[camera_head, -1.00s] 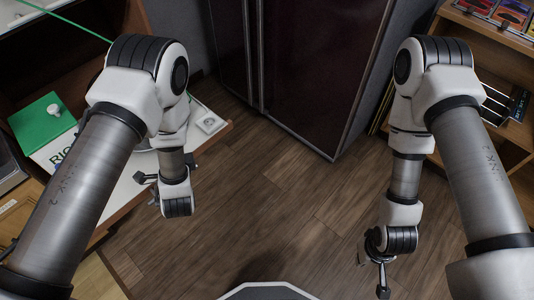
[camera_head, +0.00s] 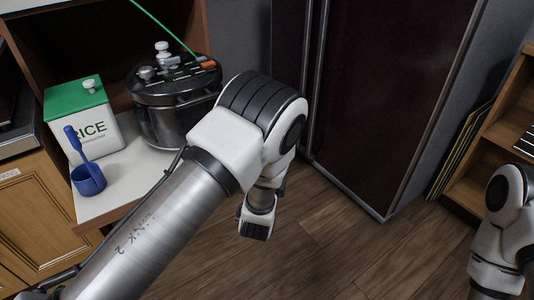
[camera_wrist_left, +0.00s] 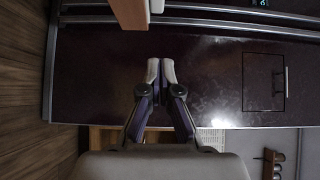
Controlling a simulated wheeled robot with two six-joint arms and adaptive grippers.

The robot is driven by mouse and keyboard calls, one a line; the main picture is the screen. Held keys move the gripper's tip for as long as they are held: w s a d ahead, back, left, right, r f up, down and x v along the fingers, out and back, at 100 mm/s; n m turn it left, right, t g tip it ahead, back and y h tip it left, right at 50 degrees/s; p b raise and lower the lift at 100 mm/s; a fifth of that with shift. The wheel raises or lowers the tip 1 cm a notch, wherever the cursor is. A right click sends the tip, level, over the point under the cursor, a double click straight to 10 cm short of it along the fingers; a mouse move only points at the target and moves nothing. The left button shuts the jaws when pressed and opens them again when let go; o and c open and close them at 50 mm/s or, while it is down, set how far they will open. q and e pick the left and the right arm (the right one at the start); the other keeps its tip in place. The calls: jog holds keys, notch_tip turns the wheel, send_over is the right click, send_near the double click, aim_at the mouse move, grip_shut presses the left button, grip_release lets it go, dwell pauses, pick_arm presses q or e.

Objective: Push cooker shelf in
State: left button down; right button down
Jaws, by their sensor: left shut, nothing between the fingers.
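The cooker shelf (camera_head: 117,197) is a white-topped board sticking out of the brown cabinet at the left of the head view. A dark metal cooker (camera_head: 178,118) with a black lid stands on it. My left arm crosses in front of the shelf's right part and hides some of it. In the head view my left gripper's fingers are hidden behind the arm, over the floor right of the shelf. In the left wrist view my left gripper (camera_wrist_left: 160,72) is shut and empty, in front of a dark panel. My right gripper is out of view; only its arm shows at right.
A rice box (camera_head: 85,122) with a green lid and a blue cup (camera_head: 88,180) with a utensil stand on the shelf left of the cooker. The dark fridge (camera_head: 385,90) stands behind. The wooden floor (camera_head: 320,245) in the middle is clear. A wooden edge (camera_wrist_left: 130,12) shows near my left fingers.

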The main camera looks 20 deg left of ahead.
pick_arm(q)
jog(key=w+a+b, duration=0.2)
jog(key=w+a, duration=0.1)
jog(key=w, duration=0.3)
jog(key=shift+a, duration=0.35)
